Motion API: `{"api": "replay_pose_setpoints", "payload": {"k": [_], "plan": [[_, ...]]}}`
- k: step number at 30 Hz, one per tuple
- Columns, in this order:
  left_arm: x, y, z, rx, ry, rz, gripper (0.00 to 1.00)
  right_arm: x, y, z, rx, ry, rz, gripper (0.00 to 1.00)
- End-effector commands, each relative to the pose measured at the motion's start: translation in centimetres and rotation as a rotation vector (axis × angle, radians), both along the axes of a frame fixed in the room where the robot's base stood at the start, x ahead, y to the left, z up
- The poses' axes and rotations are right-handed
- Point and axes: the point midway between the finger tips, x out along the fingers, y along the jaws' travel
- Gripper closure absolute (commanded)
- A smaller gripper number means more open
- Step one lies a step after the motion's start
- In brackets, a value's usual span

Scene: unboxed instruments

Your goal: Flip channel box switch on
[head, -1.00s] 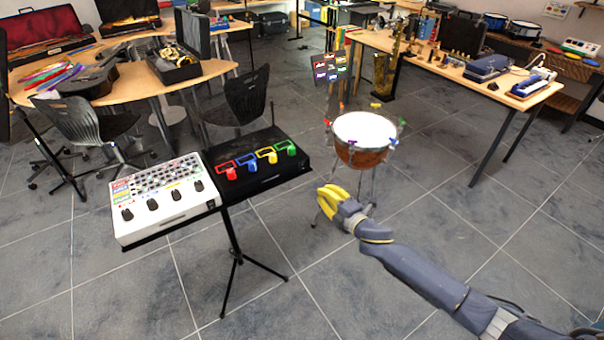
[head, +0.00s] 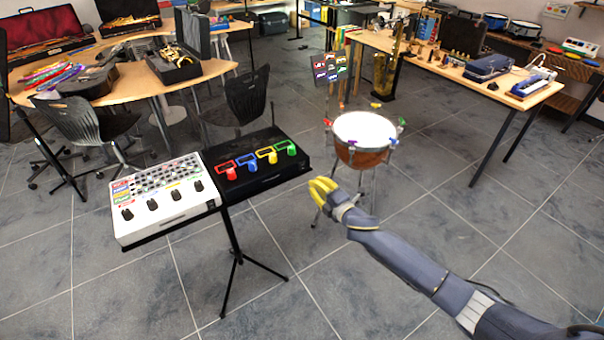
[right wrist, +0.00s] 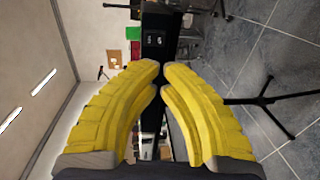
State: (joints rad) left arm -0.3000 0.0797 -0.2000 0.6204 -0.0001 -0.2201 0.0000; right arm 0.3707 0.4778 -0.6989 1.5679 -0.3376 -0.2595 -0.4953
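A white control box (head: 165,197) with rows of small knobs and several larger black knobs lies on a black stand. Beside it on the right, a black box (head: 258,162) carries red, blue, yellow and green framed levers. I cannot tell which one is the channel box. My right gripper (head: 320,187), with yellow fingers, hangs in the air to the right of the black box, apart from it. In the right wrist view its fingertips (right wrist: 162,68) almost meet, with nothing held between them. A dark box edge (right wrist: 155,40) shows beyond the tips. My left gripper is out of view.
A copper drum (head: 363,138) on a stand is just behind my right gripper. The black stand's legs (head: 236,265) spread on the floor below the boxes. A chair (head: 248,98) stands behind the black box. The floor in front is clear.

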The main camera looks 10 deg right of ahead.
Motion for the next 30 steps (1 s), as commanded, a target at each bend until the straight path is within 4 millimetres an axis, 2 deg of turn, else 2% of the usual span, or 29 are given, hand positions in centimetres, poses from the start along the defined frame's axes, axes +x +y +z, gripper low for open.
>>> {"api": "replay_pose_setpoints", "payload": {"k": [3,12,19,30], "plan": [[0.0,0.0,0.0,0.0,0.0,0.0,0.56,2.1,1.0,-0.2,0.0,-0.001,0.0,1.0],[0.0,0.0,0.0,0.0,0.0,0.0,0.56,5.9,2.6,-0.8,0.0,0.0,0.0,1.0],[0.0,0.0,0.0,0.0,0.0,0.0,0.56,7.4,3.3,-1.0,0.001,0.0,0.0,1.0],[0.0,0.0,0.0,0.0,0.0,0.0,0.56,7.8,3.5,-1.1,0.0,0.001,0.0,1.0]]}}
